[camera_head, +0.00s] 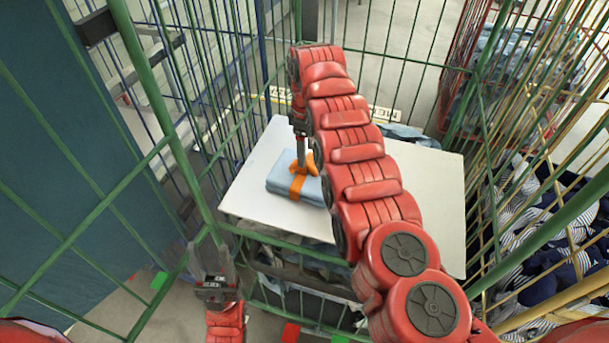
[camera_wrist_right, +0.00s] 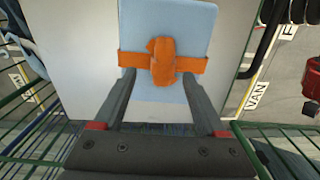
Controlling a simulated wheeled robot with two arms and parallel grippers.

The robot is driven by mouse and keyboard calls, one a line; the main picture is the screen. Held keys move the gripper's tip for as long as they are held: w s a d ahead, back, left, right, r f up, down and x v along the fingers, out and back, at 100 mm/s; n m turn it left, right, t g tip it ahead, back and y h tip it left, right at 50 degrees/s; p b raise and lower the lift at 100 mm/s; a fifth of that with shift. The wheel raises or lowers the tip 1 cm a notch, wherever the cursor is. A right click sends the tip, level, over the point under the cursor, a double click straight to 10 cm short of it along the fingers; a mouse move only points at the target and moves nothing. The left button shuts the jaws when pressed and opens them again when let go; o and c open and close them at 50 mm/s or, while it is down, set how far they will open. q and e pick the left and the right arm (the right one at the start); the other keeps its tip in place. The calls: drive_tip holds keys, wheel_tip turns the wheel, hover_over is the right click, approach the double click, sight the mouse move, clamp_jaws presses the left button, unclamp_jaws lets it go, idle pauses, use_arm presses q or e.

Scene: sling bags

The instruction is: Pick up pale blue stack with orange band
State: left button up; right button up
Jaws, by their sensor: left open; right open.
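The pale blue stack (camera_head: 283,186) lies flat on a white board, with an orange band (camera_head: 297,186) around it. In the right wrist view the pale blue stack (camera_wrist_right: 180,30) has the orange band (camera_wrist_right: 190,64) across it, with an orange bulge in the middle. My right gripper (camera_head: 302,158) is over the stack from above. Its two fingers (camera_wrist_right: 158,88) are open, one on each side of the bulge, and hold nothing; I cannot tell if they touch the stack. My left gripper (camera_head: 213,262) is open and empty, outside the green cage at lower left.
The white board (camera_head: 415,190) has free room right of the stack. Green cage bars (camera_head: 165,125) enclose it. A cage of striped and dark cloth (camera_head: 530,230) stands at right. More cloth (camera_head: 405,133) lies behind the board. A teal panel (camera_head: 60,180) stands at left.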

sight(307, 162)
drive_tip(key=shift+s+f+p, duration=0.15)
drive_tip(key=shift+f+p, duration=0.45)
drive_tip(key=shift+p, duration=0.05)
drive_tip(key=shift+s+f+p, duration=0.15)
drive_tip(key=shift+f+p, duration=0.4)
drive_tip(key=shift+p, duration=0.05)
drive_tip(key=shift+f, duration=1.25)
clamp_jaws()
